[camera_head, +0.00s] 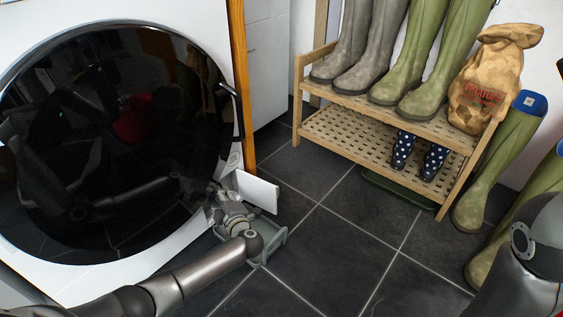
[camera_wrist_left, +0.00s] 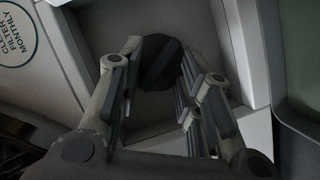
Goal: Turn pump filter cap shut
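The washing machine (camera_head: 215,60) stands at the left with a big dark round door. A white flap (camera_head: 258,192) stands open at its lower right. My left gripper (camera_head: 232,212) is at the opening beside the flap. In the left wrist view, a dark round filter cap (camera_wrist_left: 160,62) sits in a grey recess (camera_wrist_left: 205,25). My left fingers (camera_wrist_left: 160,75) are apart, one on each side of the cap; whether they touch it I cannot tell. The cap is hidden in the head view. My right gripper is out of view.
A shallow grey tray (camera_head: 270,250) lies on the floor under my left gripper. A wooden rack (camera_head: 345,137) holds boots and a paper bag (camera_head: 487,85). Green boots (camera_head: 490,180) stand to its right. The dark tiled floor (camera_head: 335,235) between is clear.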

